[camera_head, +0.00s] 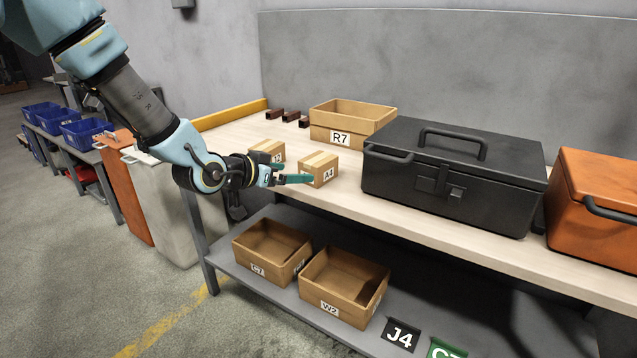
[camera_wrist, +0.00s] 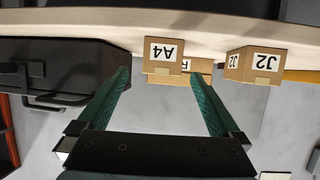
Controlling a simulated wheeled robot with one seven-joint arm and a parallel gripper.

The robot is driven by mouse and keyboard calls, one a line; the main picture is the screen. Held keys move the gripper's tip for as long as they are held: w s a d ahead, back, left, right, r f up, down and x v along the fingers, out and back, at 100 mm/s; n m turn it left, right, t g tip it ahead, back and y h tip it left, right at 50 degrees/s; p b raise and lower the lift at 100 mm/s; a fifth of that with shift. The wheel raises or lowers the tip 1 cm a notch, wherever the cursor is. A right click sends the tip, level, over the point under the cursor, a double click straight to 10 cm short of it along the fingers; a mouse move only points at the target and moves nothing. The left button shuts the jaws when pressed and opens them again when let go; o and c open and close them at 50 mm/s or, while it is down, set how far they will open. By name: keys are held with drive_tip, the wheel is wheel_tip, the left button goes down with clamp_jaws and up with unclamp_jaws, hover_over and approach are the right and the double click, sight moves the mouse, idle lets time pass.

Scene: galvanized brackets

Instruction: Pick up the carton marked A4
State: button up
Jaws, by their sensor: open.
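The small brown carton marked A4 (camera_head: 320,168) stands on the workbench, left of the black toolbox, its label facing the bench's front edge. In the wrist view, which is upside down, the A4 carton (camera_wrist: 163,54) appears ahead, between the lines of the two fingers. My gripper (camera_head: 294,174) is open and empty, just to the left and front of the carton. Its green fingers (camera_wrist: 162,76) spread wide in the wrist view. I cannot tell whether a fingertip touches the carton.
A second carton, marked J2 (camera_wrist: 252,64), stands close to the left (camera_head: 268,150). An open box R7 (camera_head: 375,128) is behind. The black toolbox (camera_head: 440,185) blocks the right side. Boxes C7 (camera_head: 290,268) and W2 (camera_head: 340,310) sit on the lower shelf (camera_head: 262,306).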

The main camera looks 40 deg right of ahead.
sight(309, 172)
drive_tip(key=x, duration=0.5)
drive_tip(key=shift+d+r, duration=0.1)
drive_tip(key=shift+d, duration=0.1)
drive_tip(key=shift+w+r+p+x, duration=0.15)
drive_tip(key=shift+p+x, duration=0.25)
drive_tip(key=shift+x, duration=0.9)
drive_tip(key=shift+w+r+p+x, duration=0.15)
drive_tip(key=shift+p+x, duration=0.25)
drive_tip(key=shift+x, duration=0.85)
drive_tip(key=c, duration=1.4)
